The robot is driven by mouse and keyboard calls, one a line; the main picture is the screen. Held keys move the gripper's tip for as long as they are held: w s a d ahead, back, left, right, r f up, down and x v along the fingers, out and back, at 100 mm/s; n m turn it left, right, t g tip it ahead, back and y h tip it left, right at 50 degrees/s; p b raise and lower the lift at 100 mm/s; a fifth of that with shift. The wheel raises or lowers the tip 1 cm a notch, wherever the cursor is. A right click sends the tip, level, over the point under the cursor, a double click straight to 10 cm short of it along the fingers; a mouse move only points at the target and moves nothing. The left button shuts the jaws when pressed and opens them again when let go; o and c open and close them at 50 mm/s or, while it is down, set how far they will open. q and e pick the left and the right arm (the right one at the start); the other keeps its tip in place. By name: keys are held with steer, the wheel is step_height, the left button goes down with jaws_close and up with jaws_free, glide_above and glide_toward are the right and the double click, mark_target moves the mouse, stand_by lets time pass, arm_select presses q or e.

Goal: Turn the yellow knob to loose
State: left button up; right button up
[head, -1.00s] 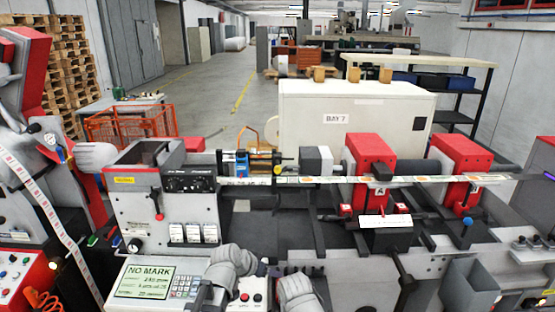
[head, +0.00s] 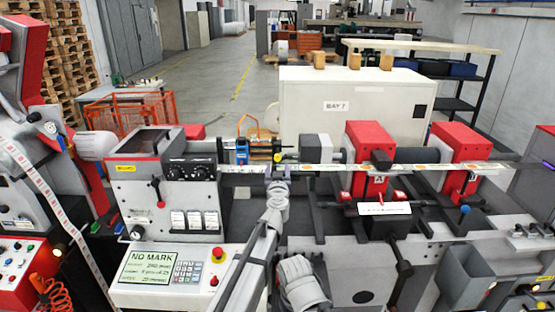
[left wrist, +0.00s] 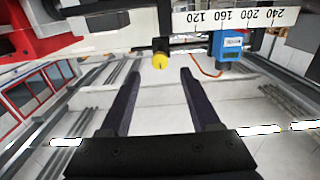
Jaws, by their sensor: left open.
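The yellow knob (left wrist: 159,61) is a small round cap on a dark stem in the left wrist view. In the head view the knob (head: 277,157) sits by the ruler strip, right of the blue box. My left gripper (left wrist: 161,75) is open, its two dark fingers apart. The knob shows in line with the gap, just past the fingertips, with no finger visibly touching it. In the head view the left gripper (head: 278,176) is just below the knob and small, with its fingers hard to make out.
The ruler strip (left wrist: 225,18) runs across behind the knob. A blue box (left wrist: 228,45) hangs beside it to the right. Red roller blocks (head: 368,150) stand right of the knob. A control panel (head: 160,272) reading NO MARK is at lower left. A white cabinet stands behind.

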mark_target(278, 159)
arm_select(q)
steer(key=w, duration=0.7)
steer(key=shift+w, duration=0.4)
jaws_close()
